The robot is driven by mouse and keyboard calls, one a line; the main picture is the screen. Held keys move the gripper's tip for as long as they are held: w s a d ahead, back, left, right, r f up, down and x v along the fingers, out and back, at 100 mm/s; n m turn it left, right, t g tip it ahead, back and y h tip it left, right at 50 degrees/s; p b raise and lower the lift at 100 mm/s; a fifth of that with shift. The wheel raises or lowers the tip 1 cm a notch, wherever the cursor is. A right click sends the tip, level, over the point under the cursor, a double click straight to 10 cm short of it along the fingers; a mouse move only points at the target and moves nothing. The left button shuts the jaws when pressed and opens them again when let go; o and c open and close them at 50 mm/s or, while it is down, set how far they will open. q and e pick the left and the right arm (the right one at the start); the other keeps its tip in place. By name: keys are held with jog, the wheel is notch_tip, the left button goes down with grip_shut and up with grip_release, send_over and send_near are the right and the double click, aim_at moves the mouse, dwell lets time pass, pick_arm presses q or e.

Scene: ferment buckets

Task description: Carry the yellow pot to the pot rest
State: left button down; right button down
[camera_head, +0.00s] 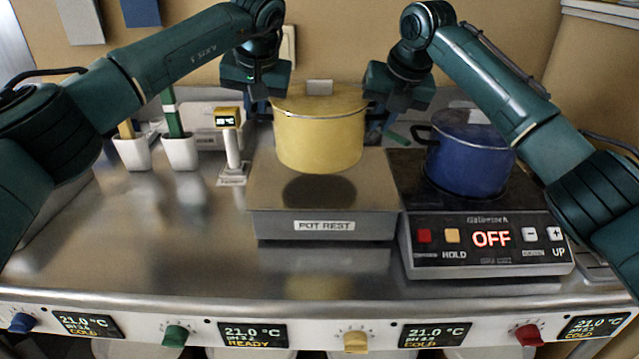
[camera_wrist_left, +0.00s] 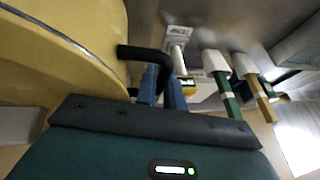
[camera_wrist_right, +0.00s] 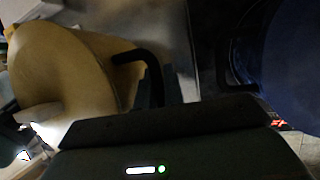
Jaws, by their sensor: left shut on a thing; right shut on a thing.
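The yellow pot (camera_head: 318,132), lidded and upright, hangs a little above the pot rest (camera_head: 325,226), a metal block with a label on its front. A dark shadow lies on the block's top below the pot. My left gripper (camera_head: 268,97) is shut on the pot's left handle; the black handle (camera_wrist_left: 145,54) shows between its fingers in the left wrist view. My right gripper (camera_head: 371,100) is shut on the other handle (camera_wrist_right: 135,57), seen in the right wrist view. The pot body (camera_wrist_left: 60,50) fills the left of that left wrist view.
A blue pot (camera_head: 468,155) stands on a hotplate (camera_head: 487,235) reading OFF, close to the right of the pot rest. A small thermometer stand (camera_head: 232,150) and white holders (camera_head: 180,152) with coloured handles stand to the left. The front left counter (camera_head: 130,240) is clear.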

pick_arm(q)
jog(key=shift+r, duration=0.2)
pick_arm(e)
jog(key=shift+r, duration=0.2)
pick_arm(q)
jog(key=shift+f, duration=0.15)
pick_arm(e)
jog(key=shift+f, duration=0.2)
